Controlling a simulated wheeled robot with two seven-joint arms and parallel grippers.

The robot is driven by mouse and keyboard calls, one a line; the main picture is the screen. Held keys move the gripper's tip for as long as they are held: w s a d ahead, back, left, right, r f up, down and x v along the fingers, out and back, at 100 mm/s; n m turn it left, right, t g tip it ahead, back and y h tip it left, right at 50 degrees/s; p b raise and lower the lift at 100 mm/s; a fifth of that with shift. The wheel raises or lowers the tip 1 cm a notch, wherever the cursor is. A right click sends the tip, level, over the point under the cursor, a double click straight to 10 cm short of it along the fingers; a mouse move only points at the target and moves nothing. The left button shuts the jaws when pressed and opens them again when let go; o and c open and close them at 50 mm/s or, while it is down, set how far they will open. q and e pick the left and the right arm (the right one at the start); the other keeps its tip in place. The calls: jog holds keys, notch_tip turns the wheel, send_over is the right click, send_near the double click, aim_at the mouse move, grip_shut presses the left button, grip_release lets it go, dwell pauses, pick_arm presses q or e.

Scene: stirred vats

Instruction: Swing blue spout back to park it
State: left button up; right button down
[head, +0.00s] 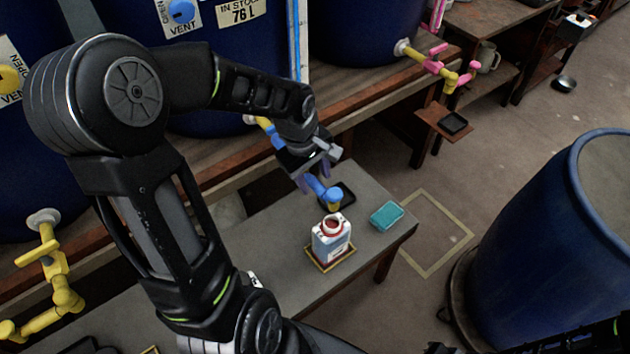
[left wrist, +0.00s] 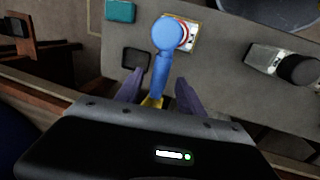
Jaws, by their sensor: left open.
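The blue spout (head: 325,191) reaches out from a yellow tap on the blue vat, over the low grey table. My left gripper (head: 318,172) is at the spout's arm. In the left wrist view its open fingers (left wrist: 157,92) lie one on each side of the spout, with gaps. The yellow tap is mostly hidden behind my gripper. My right gripper does not show clearly.
A black drip tray (head: 338,195) lies behind the spout and a teal sponge (head: 386,215) lies right of the jug. A yellow spout (head: 60,290) is at left, a pink one (head: 440,65) at back. A blue drum (head: 545,240) stands at right.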

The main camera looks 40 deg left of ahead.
pick_arm(q)
jog(key=shift+w+f, duration=0.2)
jog(key=shift+f, duration=0.75)
jog(key=shift+c, duration=0.4)
grip_shut()
dwell(0.3)
